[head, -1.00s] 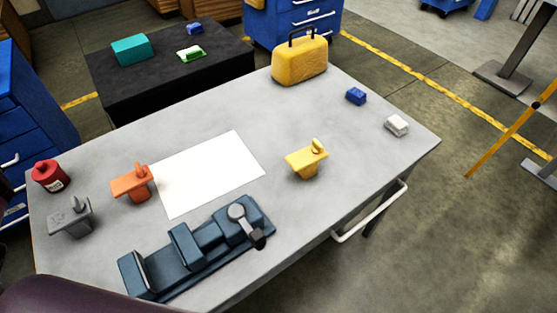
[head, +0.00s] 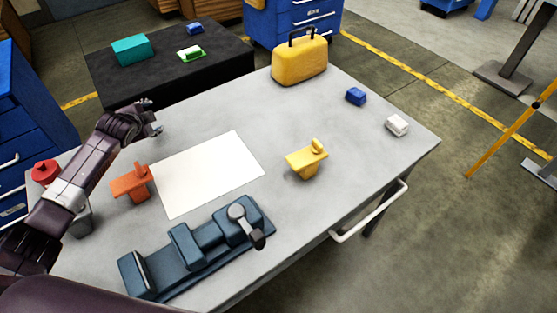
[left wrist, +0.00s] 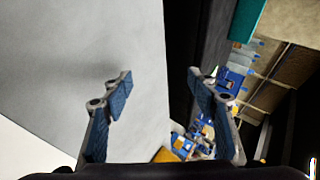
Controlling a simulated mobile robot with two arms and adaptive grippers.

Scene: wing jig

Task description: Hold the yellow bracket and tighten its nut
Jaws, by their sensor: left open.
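The yellow bracket (head: 307,161) stands on the grey table, right of the white sheet, with a rounded yellow piece on its top that may be the nut. My left gripper (head: 156,118) is above the far left part of the table, well to the left of the bracket and apart from it. In the left wrist view my left gripper (left wrist: 160,88) has its blue-padded fingers spread wide with nothing between them. The yellow bracket is not clearly seen in the left wrist view. My right gripper is not in view.
A blue vise (head: 200,245) stands at the table's front. An orange bracket (head: 131,184) stands left of the white sheet (head: 208,173). My left arm partly covers a red can (head: 44,171) and a grey bracket (head: 82,224). A yellow case (head: 300,60) stands at the back.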

